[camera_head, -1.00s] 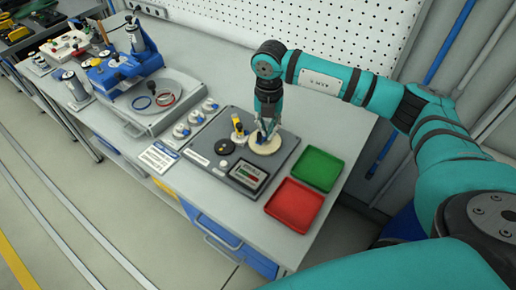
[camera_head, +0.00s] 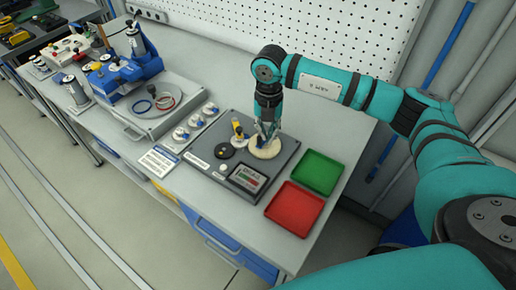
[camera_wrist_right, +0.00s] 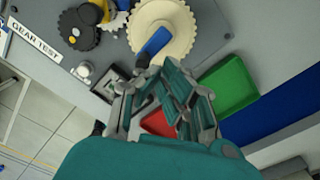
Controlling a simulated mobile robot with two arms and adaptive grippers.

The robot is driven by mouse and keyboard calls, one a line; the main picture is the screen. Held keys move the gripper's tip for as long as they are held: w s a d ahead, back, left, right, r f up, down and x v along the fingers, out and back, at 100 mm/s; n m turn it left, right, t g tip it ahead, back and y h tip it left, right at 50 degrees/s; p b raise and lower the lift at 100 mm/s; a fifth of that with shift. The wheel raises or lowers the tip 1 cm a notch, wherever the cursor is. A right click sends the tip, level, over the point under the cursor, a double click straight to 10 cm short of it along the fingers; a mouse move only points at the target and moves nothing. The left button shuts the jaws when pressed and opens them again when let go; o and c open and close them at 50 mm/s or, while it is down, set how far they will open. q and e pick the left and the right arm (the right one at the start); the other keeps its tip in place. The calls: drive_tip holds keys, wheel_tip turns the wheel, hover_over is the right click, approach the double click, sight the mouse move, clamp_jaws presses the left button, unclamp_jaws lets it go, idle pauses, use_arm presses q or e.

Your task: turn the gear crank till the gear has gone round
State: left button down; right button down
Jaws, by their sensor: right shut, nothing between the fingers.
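The large cream gear (camera_head: 265,149) lies on the dark gear-test board (camera_head: 207,178); it shows in the wrist view (camera_wrist_right: 178,18) too. A blue crank handle (camera_wrist_right: 155,42) stands over the gear, partly hidden by my gripper in the head view. My right gripper (camera_head: 266,139) is shut and empty, low over the gear and close to the handle. In the wrist view its fingers (camera_wrist_right: 158,74) are beside the handle's near end; I cannot tell whether they touch. A black gear (camera_head: 224,151) and a yellow part (camera_head: 237,128) sit to the left. My left gripper is out of view.
A green tray (camera_head: 317,172) and a red tray (camera_head: 294,209) lie right of the board. A small display (camera_head: 247,178) is at the board's front. Several knobs and a blue fixture (camera_head: 122,75) stand to the left. A pegboard wall rises behind.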

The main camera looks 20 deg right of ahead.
sight(265, 152)
drive_tip(key=shift+f, duration=0.1)
idle(0.3)
drive_tip(key=shift+s+f+b, duration=0.1)
drive_tip(key=shift+f+b, duration=0.7)
drive_tip(key=shift+f, duration=0.05)
drive_tip(key=shift+f+b, duration=0.6)
drive_tip(key=shift+f, duration=0.2)
drive_tip(key=shift+w+a, duration=0.2)
